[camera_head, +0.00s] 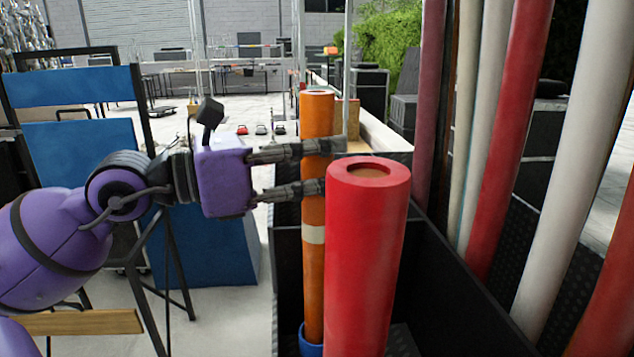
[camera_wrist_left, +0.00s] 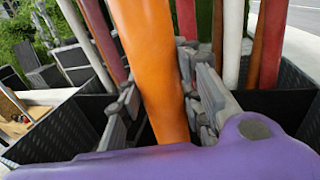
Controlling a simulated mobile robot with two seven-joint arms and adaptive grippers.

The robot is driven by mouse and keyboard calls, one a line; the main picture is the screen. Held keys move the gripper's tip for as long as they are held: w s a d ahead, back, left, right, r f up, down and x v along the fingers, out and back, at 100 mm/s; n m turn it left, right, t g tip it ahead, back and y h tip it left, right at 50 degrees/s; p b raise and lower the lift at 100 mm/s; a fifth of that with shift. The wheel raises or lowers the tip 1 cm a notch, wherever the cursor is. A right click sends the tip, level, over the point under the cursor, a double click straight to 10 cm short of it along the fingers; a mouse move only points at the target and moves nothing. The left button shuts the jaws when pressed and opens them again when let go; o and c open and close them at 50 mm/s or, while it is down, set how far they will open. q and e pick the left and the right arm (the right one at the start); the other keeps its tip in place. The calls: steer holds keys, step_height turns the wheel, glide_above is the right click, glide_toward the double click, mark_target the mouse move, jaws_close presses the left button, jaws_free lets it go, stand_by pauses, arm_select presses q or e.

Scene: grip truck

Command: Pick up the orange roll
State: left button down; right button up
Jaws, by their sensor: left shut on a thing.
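The orange roll (camera_head: 314,270) stands upright in a black bin, with a pale band around its middle and a blue ring (camera_head: 311,342) at its foot. My left gripper (camera_head: 318,167) comes in from the left and is shut on the roll's upper part. In the left wrist view the orange roll (camera_wrist_left: 152,62) runs between the two fingers of my left gripper (camera_wrist_left: 160,100). A thicker red roll (camera_head: 367,255) stands just in front and to the right, hiding part of the orange roll's right side. My right gripper is not in view.
The black bin (camera_head: 450,290) has walls around the rolls. Several red, white and maroon rolls (camera_head: 510,130) lean on the right. A blue panel (camera_head: 75,88) and a stand are at the left. Open floor (camera_head: 225,315) lies left of the bin.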

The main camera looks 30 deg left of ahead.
arm_select(q)
step_height(320, 180, up, 17)
steer(key=shift+r, duration=0.1)
stand_by(0.4)
